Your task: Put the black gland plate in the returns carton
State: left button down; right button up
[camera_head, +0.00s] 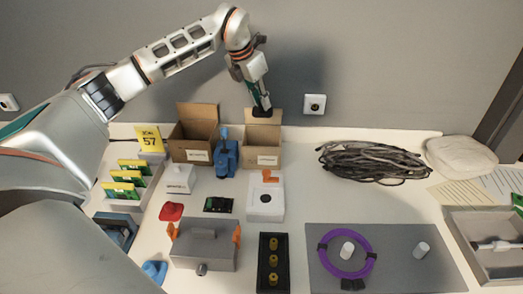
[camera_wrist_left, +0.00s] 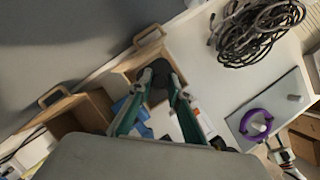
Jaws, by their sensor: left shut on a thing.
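My left gripper (camera_head: 262,108) is shut on a black piece, which looks like the black gland plate (camera_head: 261,114). It is held at the opening of the right-hand brown carton (camera_head: 264,157), and the black piece also shows between the fingers in the left wrist view (camera_wrist_left: 158,82). The left-hand carton (camera_head: 192,152) stands beside it. Both cartons are open and carry small front labels that I cannot read, so I cannot tell which is the returns carton. What looks like part of my right gripper (camera_wrist_left: 283,156) shows small in the left wrist view.
A white device (camera_head: 265,199), a grey box (camera_head: 203,246), a black strip with brass pieces (camera_head: 273,282) and a purple ring (camera_head: 323,257) fill the front.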

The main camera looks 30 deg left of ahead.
pick_arm(q)
notch_tip(320, 180, down, 13)
jog(key=shift+f+b, duration=0.2)
jog(key=shift+b, duration=0.75)
jog(key=shift+f, duration=0.35)
notch_tip(320, 180, down, 4)
jog(key=shift+f+b, duration=0.1)
jog(key=shift+b, duration=0.3)
pick_arm(e)
jog(key=shift+s+d+f, duration=0.15)
jog(key=shift+f, duration=0.5)
jog(key=shift+s+d+f, duration=0.1)
jog(key=shift+d+f, duration=0.05)
jog(key=shift+f, duration=0.45)
